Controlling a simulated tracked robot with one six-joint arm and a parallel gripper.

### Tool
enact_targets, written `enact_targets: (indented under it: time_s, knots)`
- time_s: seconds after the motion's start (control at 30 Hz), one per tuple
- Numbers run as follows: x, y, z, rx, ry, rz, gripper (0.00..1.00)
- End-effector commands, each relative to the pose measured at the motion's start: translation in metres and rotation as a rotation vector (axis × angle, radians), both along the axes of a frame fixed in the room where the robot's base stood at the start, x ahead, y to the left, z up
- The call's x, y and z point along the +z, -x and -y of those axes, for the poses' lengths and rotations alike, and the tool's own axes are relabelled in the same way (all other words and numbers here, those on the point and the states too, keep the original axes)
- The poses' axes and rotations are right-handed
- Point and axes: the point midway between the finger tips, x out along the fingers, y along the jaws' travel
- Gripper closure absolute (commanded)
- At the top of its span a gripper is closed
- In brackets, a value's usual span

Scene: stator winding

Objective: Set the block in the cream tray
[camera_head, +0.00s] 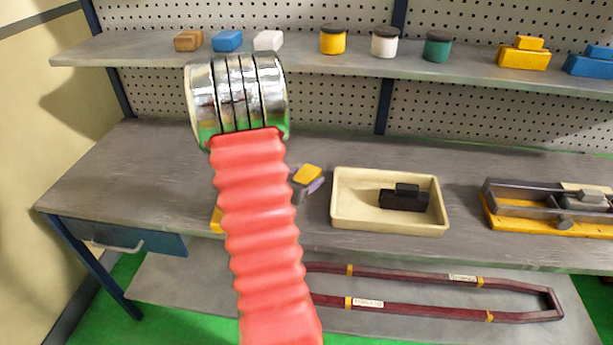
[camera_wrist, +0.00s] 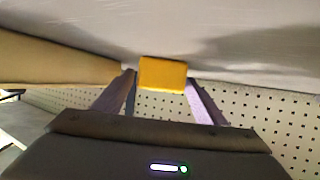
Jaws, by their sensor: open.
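The yellow block (camera_wrist: 162,74) sits between my fingertips in the wrist view. My gripper (camera_wrist: 160,88) is open, with one finger at each side of it; I cannot tell whether they touch it. In the head view a yellow block (camera_head: 308,173) shows just right of my red arm, at a purple-grey part that looks like a finger. Most of my gripper is hidden behind the arm there. The cream tray (camera_head: 342,213) stands on the bench just to the right. A stepped black block (camera_head: 398,198) lies in its right half; the left half is bare.
A fixture with a yellow base (camera_head: 500,219) stands right of the tray. A bit of yellow (camera_head: 216,217) shows left of my arm. Blocks and jars stand on the shelf (camera_head: 450,65) above. The bench's left part is clear.

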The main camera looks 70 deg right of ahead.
Motion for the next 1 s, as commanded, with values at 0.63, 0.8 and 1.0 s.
enact_targets:
  time_s: [0.63, 0.8, 1.0]
  knots:
    - [0.038, -0.016, -0.087, 0.002, 0.002, 0.000, 0.35]
    - [0.041, -0.016, -0.096, 0.000, 0.001, 0.001, 0.35]
    - [0.041, -0.016, -0.097, -0.001, 0.000, 0.000, 0.35]
